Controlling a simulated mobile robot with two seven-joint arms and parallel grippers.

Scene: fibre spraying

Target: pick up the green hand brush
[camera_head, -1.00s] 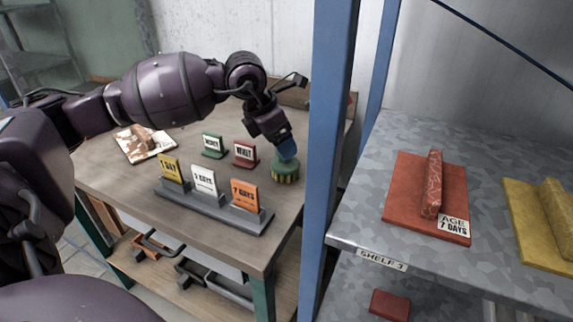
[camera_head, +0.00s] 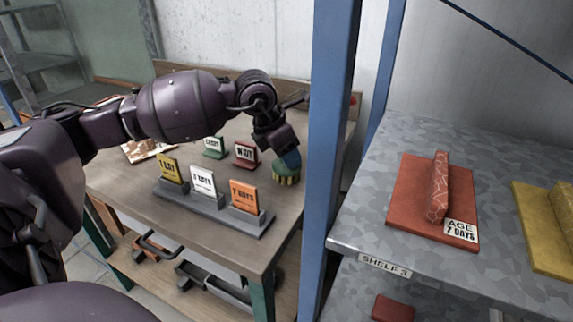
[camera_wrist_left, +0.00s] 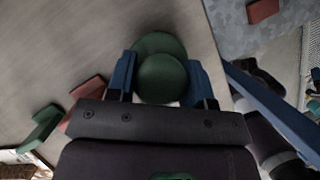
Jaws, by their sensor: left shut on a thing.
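The green hand brush (camera_head: 287,174) has a round green top and pale yellowish bristles. It is at the right end of the wooden table, near the blue shelf post. My left gripper (camera_head: 287,158) is above it with blue fingers pointing down. In the left wrist view, the brush's round green knob (camera_wrist_left: 162,78) is between the two blue fingers (camera_wrist_left: 161,80), which are shut on it. I cannot tell whether the bristles still touch the table. My right gripper is not in view.
A grey stand (camera_head: 212,210) holds yellow, white and orange day signs in front of the brush. The blue post (camera_head: 328,150) is close on the right. A shelf (camera_head: 400,255) holds red and yellow boards.

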